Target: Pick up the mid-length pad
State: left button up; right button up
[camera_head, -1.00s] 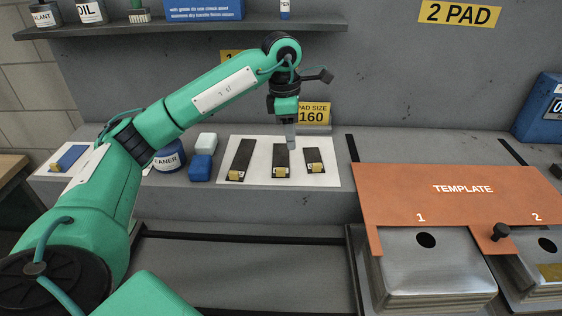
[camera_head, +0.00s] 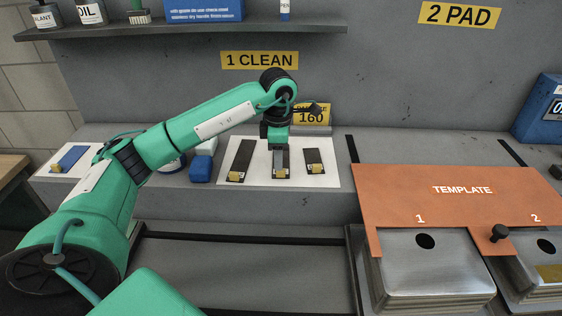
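Three dark pads with yellow tags lie side by side on a white sheet (camera_head: 323,180). The mid-length pad (camera_head: 281,174) is the middle one, between the longest pad (camera_head: 240,158) on the left and the shortest pad (camera_head: 315,160) on the right. My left gripper (camera_head: 281,163) points down onto the mid-length pad, its grey fingers at the pad's upper part. The wrist hides the pad's far end. I cannot tell whether the fingers touch the pad or have closed on it. My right gripper is not in view.
A yellow pad size sign (camera_head: 312,118) stands behind the pads. An orange template (camera_head: 430,190) over metal plates is at the right. A shelf (camera_head: 200,32) overhangs the back.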

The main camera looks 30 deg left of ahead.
pick_arm(q)
jog(key=shift+w+d+f+p, duration=0.1)
jog(key=shift+f+p, duration=0.25)
jog(key=shift+f, duration=0.75)
jog(key=shift+w+d+f+p, duration=0.1)
jog(key=shift+f+p, duration=0.2)
jog(key=shift+f, duration=0.8)
grip_shut()
jog(key=shift+r, duration=0.1)
